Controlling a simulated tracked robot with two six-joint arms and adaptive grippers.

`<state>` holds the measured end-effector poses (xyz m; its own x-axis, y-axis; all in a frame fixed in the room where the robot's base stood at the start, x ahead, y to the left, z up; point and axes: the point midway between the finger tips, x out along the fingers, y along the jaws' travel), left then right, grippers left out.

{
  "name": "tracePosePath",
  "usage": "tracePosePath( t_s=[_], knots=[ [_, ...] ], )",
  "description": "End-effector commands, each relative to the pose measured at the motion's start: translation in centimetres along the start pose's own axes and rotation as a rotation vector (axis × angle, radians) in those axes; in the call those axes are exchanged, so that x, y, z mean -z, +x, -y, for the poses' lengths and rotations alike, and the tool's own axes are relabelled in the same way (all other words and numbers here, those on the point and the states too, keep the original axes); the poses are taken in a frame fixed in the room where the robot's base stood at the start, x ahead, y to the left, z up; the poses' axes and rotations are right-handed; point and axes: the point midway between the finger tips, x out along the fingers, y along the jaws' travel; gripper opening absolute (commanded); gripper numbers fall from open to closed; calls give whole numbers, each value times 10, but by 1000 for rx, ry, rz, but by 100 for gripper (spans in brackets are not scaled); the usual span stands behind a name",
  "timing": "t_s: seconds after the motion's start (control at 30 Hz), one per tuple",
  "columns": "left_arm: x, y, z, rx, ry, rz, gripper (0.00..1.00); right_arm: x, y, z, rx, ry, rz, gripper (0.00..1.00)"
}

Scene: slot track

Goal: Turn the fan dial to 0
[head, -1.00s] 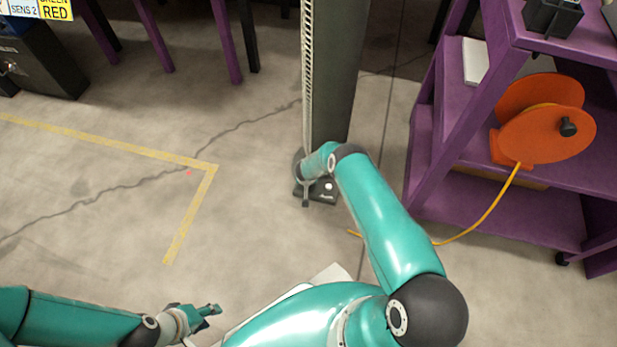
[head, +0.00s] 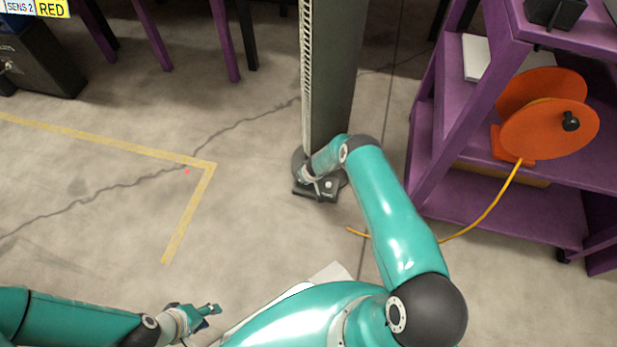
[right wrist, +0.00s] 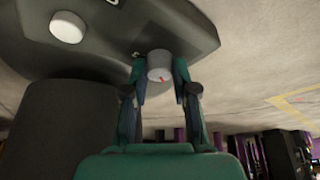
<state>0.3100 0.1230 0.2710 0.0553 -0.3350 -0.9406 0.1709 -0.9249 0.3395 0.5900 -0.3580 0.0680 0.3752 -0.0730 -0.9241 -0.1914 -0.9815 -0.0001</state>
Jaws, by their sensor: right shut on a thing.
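The tower fan (head: 330,80) is a tall dark column on a dark base (head: 322,194) on the floor. A second pale round knob (right wrist: 67,27) sits apart on the base. The dial's number scale is not readable. My left gripper (head: 213,309) is low in the head view, away from the fan; its finger gap is unclear.
A purple shelf cart (head: 440,120) with an orange cable reel (head: 545,130) stands right of the fan. Its yellow cable (head: 490,212) trails onto the floor behind my right arm. Yellow tape (head: 190,215) marks the open floor at left.

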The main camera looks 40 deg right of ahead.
Motion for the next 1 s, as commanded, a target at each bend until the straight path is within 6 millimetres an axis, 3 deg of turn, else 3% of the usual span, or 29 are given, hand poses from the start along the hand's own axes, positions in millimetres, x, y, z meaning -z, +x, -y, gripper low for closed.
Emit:
tracePosePath(
  t_s=[0.97,1.0],
  knots=[
    [0,0,0,0,0,0,40,-2,1,2,3,1,3,0],
    [0,0,0,0,0,0,40,-2,1,2,3,1,3,29]
  ],
)
